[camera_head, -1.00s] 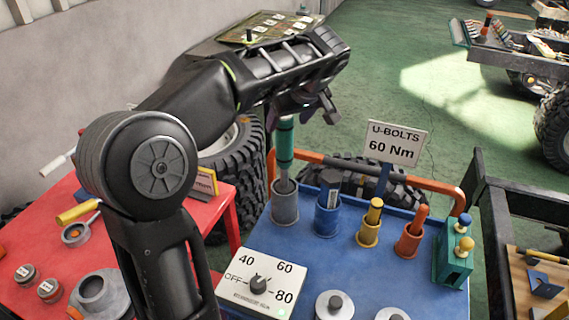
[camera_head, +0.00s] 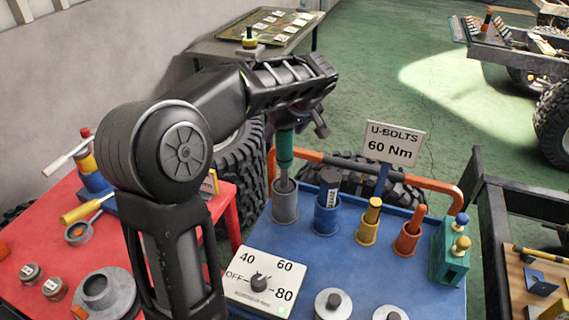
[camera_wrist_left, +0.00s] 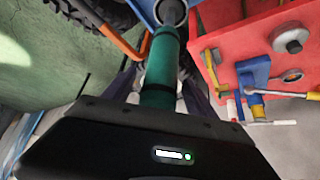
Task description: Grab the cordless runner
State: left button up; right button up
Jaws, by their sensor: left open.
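The cordless runner, a tool with a teal-green body (camera_head: 284,150), stands upright in a grey cup (camera_head: 285,203) at the back left of the blue cart top. My left gripper (camera_head: 300,122) is open at the runner's upper end, and its palm hides the top. In the left wrist view the green body (camera_wrist_left: 161,68) runs from the grey cup up to the gripper, with dark fingers on both sides of it. I cannot tell whether the fingers touch it. My right gripper is not in view.
On the blue cart (camera_head: 300,248) several cups hold other tools, including a dark-handled one (camera_head: 329,188) beside the runner. An orange rail (camera_head: 430,187) and the U-BOLTS sign (camera_head: 395,143) stand behind. A dial board (camera_head: 262,280) lies in front. A red bench (camera_head: 30,240) is at left.

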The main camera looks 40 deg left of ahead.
pick_arm(q)
jog(key=shift+c, duration=0.4)
grip_shut()
dwell(0.5)
jog(key=shift+r, duration=0.15)
